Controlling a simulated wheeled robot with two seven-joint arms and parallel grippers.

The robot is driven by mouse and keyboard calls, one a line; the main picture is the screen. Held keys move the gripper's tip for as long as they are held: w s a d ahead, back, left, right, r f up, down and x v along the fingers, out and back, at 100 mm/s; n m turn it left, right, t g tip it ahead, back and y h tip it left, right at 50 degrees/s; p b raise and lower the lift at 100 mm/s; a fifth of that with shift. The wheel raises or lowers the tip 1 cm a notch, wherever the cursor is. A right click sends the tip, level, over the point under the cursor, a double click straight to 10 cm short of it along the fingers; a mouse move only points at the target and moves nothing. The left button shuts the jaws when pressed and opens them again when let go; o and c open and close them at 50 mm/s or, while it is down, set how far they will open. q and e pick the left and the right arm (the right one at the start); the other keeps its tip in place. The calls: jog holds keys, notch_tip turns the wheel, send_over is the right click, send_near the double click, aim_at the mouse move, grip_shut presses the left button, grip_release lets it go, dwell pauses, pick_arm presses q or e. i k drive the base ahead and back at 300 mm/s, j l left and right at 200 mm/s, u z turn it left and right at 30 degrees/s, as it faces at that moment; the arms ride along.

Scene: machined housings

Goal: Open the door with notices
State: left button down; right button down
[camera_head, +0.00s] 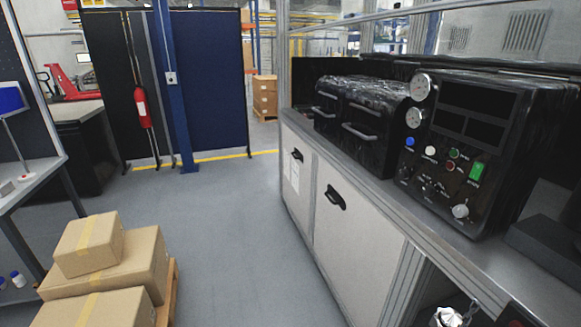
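The door with notices (297,184) is the farther of two light grey cabinet doors under the workbench on the right. White paper notices (292,173) are fixed to its face below a black handle (297,155). The door looks shut, flush with the cabinet front. The nearer door (345,245) carries no notices and has its own black handle (335,197); it also looks shut. Neither of my grippers shows clearly in the head view.
Cardboard boxes (117,262) are stacked on a pallet at lower left. Grey floor (235,225) between them and the cabinet is clear. Black machined housings (465,145) stand on the workbench. A shiny metal part (449,317) at the bottom edge is unclear.

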aim_at(297, 154)
jog(key=i+j+u, duration=0.15)
jog(key=i, duration=2.6)
